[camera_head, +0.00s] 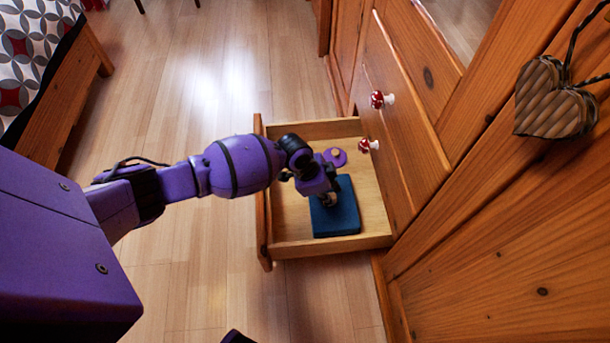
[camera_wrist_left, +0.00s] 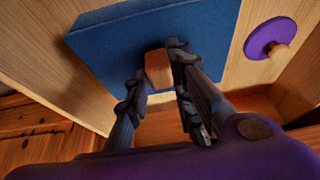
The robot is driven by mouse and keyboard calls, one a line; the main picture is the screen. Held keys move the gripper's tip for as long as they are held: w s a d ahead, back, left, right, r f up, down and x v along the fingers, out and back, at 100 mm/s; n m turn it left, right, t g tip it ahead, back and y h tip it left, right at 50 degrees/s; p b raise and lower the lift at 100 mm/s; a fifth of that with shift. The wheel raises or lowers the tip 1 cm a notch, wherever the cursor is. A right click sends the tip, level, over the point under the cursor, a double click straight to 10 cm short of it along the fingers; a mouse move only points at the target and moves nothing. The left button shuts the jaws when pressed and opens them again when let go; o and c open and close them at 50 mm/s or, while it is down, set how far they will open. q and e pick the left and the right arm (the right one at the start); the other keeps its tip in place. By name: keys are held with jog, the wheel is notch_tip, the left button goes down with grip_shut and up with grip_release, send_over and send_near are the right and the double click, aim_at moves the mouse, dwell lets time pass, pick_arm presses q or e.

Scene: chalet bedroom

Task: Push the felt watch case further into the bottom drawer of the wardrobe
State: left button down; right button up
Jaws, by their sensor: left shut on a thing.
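The felt watch case is a flat blue box (camera_head: 338,218) lying in the open bottom drawer (camera_head: 330,245) of the wardrobe. It also shows large in the left wrist view (camera_wrist_left: 130,35), with a small wooden knob (camera_wrist_left: 158,70) on it. My left gripper (camera_head: 329,199) reaches down into the drawer over the case. In the left wrist view its two fingers (camera_wrist_left: 160,66) are closed around the wooden knob, one on each side. The gripper hides part of the case in the head view. My right gripper does not show.
A purple disc with a wooden knob (camera_head: 336,156) lies in the drawer beyond the case. The wardrobe front (camera_head: 400,130) with red-and-white knobs rises on the right. A wooden heart (camera_head: 556,98) hangs there. A bed (camera_head: 50,70) stands at left; the floor between is clear.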

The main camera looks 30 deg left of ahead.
pick_arm(q)
jog(key=shift+w+d, duration=0.1)
jog(key=shift+d, duration=0.05)
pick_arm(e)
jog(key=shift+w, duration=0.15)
pick_arm(q)
jog(key=c, duration=1.8)
grip_release()
jog(key=o, duration=0.3)
jog(key=shift+r, duration=0.1)
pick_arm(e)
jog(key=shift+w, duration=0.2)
pick_arm(q)
jog(key=shift+o, duration=0.2)
jog(key=shift+a+r, duration=0.2)
jog(key=shift+r, duration=0.05)
jog(key=v, duration=1.1)
jog(key=shift+s, duration=0.25)
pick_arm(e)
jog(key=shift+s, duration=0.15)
pick_arm(q)
jog(key=shift+r, duration=0.15)
